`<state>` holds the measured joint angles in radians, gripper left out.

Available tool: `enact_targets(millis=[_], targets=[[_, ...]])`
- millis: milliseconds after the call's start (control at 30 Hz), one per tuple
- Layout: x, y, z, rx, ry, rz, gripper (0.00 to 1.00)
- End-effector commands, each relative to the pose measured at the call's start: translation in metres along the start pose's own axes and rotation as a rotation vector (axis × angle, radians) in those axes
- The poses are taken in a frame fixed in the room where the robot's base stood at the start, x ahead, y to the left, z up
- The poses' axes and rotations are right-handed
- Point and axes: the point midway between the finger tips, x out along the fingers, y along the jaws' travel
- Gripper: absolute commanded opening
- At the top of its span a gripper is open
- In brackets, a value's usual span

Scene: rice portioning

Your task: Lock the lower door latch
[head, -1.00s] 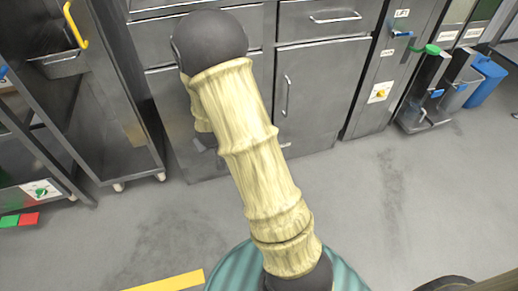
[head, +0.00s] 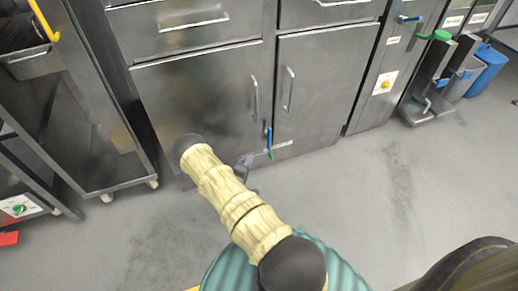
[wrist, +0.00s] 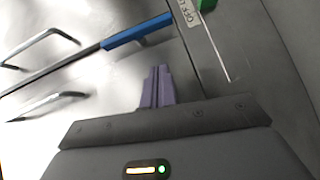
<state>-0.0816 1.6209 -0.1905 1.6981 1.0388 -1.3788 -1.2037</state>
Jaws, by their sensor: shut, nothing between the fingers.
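The lower door latch has a blue handle (head: 268,138) at the seam between two steel cabinet doors, near their bottom. A green part (head: 270,155) sits just below it. In the wrist view the blue handle (wrist: 137,33) lies along the door seam, and the green part (wrist: 207,4) is at the top edge beside a pale label (wrist: 186,13). My gripper (head: 246,164) is left of the latch in the head view, low in front of the left door. Its purple fingers (wrist: 157,85) are together and empty. They appear apart from the handle.
The left door (head: 200,95) and right door (head: 320,85) appear closed, each with a bar handle. A dark rack (head: 95,140) on casters stands at the left. Bins (head: 488,72) stand at the far right. The grey floor (head: 350,210) in front is clear.

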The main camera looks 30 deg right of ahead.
Motion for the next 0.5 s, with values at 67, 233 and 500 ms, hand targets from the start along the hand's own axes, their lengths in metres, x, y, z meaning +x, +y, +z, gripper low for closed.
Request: enact_targets(millis=[67,233,500], targets=[[-0.002,-0.014,0.015,-0.062,-0.005,0.056,0.00],[-0.004,-0.019,0.027,-0.118,-0.012,0.114,0.00],[-0.004,-0.018,0.026,-0.117,-0.012,0.114,0.00]])
